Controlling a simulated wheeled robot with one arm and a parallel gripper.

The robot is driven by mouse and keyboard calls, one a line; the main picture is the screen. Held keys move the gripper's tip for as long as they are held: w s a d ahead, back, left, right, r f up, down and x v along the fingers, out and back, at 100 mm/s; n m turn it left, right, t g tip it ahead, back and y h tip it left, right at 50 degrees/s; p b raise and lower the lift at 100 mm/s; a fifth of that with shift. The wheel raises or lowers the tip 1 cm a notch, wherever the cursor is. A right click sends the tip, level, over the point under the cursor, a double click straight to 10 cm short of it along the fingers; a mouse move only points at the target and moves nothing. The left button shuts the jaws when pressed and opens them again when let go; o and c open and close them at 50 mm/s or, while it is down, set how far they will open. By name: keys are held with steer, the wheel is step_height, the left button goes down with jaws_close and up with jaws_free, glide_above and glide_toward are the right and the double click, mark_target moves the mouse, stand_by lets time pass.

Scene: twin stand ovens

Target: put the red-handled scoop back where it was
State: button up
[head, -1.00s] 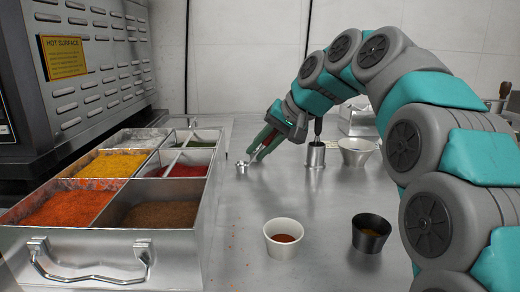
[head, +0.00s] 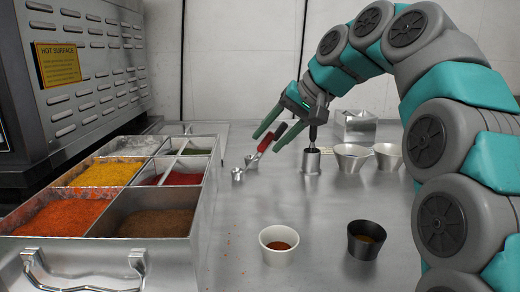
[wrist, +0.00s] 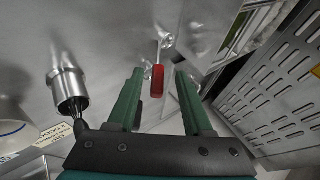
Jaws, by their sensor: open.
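The red-handled scoop (head: 271,138) is tilted over the steel counter, red handle up and to the right, metal end (head: 252,160) low on the left. It also shows in the wrist view (wrist: 157,80), its handle lying between the lines of my fingers near their tips. My gripper (head: 266,143) is open, its two green fingers apart on either side of the handle; in the wrist view there are gaps between handle and fingers (wrist: 160,85). A small metal piece (head: 237,174) stands on the counter beside the scoop's metal end. What supports the scoop is unclear.
A steel canister (head: 312,163) holding a dark-handled tool stands just right of my gripper. Pale bowls (head: 351,160) are further right. The spice bin (head: 205,200) is at left. A white cup (head: 278,256) and black cup (head: 362,250) stand in front; the counter between is clear.

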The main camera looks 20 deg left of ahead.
steer(key=shift+p+v, duration=0.3)
steer(key=shift+v, duration=2.4)
